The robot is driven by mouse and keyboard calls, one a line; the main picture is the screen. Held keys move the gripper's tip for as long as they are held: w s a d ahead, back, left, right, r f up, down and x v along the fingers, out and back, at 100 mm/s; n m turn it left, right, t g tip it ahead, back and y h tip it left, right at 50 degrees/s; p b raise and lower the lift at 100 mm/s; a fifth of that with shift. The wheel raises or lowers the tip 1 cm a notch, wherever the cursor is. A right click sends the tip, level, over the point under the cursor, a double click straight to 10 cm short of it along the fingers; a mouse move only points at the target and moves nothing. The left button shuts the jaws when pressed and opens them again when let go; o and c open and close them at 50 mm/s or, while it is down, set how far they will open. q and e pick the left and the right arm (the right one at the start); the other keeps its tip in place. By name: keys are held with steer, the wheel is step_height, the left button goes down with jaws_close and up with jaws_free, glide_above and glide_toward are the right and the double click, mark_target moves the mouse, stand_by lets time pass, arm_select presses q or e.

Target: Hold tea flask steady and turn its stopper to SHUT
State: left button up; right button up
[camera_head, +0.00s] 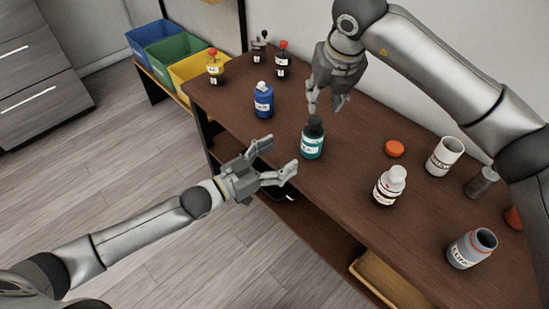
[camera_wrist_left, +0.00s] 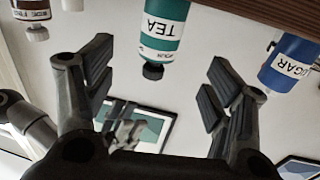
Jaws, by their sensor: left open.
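The tea flask (camera_head: 312,143) is a teal bottle with a white label and a dark stopper (camera_head: 315,122), standing upright near the table's front edge. My left gripper (camera_head: 281,156) is open and empty, to the left of the flask, its fingers pointing toward it. In the left wrist view the flask (camera_wrist_left: 163,30) appears upside down between the open fingers (camera_wrist_left: 158,90) and beyond them, with its stopper (camera_wrist_left: 153,72) lowest. My right gripper (camera_head: 326,107) hangs just above the stopper with its fingers apart; whether one touches the stopper I cannot tell. The stopper's SHUT mark is not readable.
A blue sugar bottle (camera_head: 263,100) stands left of the flask. Several small bottles are at the far left end. To the right are an orange lid (camera_head: 395,148), a white-capped bottle (camera_head: 389,187), a white jar (camera_head: 445,156) and a grey container (camera_head: 471,249). Coloured bins (camera_head: 172,57) stand beyond.

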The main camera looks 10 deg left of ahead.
mark_target(304, 142)
arm_select(q)
steer(key=x, duration=1)
steer(key=shift+f, duration=0.1)
steer(key=c, duration=1.2)
steer(key=shift+o, duration=0.2)
